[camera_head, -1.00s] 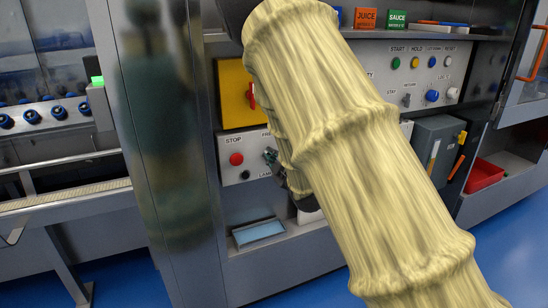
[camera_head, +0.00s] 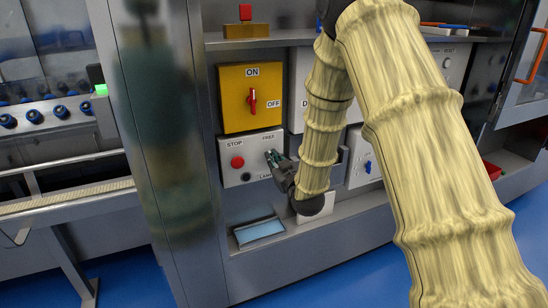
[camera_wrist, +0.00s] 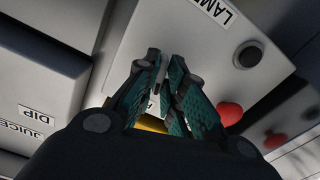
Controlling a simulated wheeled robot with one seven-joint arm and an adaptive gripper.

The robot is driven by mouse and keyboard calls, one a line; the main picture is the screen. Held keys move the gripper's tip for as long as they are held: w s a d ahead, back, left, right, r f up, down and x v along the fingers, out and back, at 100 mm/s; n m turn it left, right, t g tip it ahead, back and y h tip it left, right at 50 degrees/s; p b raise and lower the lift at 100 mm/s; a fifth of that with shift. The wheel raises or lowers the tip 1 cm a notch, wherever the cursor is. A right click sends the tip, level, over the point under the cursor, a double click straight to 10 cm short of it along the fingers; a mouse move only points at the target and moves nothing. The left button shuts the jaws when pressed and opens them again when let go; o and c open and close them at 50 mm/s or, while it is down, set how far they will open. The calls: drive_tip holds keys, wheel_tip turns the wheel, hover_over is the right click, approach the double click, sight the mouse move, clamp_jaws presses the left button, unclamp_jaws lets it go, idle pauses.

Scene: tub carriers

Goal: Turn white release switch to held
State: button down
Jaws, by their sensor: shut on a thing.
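A light grey control panel (camera_head: 228,176) carries a red STOP button (camera_head: 237,162), a small black button near the LAMP label, and a FREE label. My gripper (camera_head: 271,156) is at the right part of this panel, just below the FREE label. In the wrist view my gripper (camera_wrist: 164,62) has its teal-padded fingers close together, shut on the small white release switch (camera_wrist: 161,76) between them. Only a sliver of the switch shows there. My fingers hide it in the head view, so its setting cannot be read.
A yellow box (camera_head: 234,104) with a red ON/OFF handle sits just above the panel. Another white panel with a blue knob (camera_head: 367,167) is to the right, beyond my forearm. A blue-topped tray (camera_head: 260,231) lies below. A polished steel column stands at the left.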

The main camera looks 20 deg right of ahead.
drive_tip(key=shift+m+p, duration=0.35)
drive_tip(key=shift+m, duration=0.95)
drive_tip(key=c, duration=1.5)
unclamp_jaws()
drive_tip(key=shift+d, duration=0.1)
drive_tip(key=shift+o, duration=0.2)
drive_tip(key=shift+s, duration=0.1)
drive_tip(key=s, duration=1.2)
drive_tip(key=shift+d, duration=0.2)
